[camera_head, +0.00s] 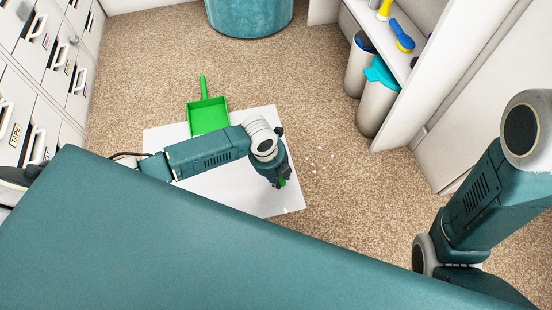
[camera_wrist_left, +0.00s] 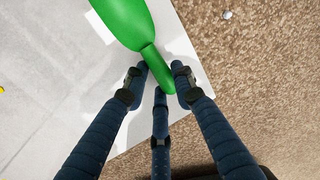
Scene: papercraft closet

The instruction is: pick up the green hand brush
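The green hand brush shows in the left wrist view (camera_wrist_left: 122,18), its wide part at the top and its handle (camera_wrist_left: 158,70) pointing down between my fingers. My left gripper (camera_wrist_left: 159,76) has its fingers spread around the handle, with gaps visible on the sides; contact cannot be made out. In the head view my left gripper (camera_head: 280,180) is low over the right part of a white sheet (camera_head: 230,200). Only a small bit of green brush (camera_head: 282,182) shows there; the gripper hides the rest. My right gripper is out of view.
A green dustpan (camera_head: 208,116) lies at the sheet's back edge. Small white scraps (camera_head: 322,160) lie on the carpet to the right. Drawers (camera_head: 40,70) stand at left, a shelf (camera_head: 405,70) with bins (camera_head: 376,108) at right, a teal round container (camera_head: 248,18) at the back.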

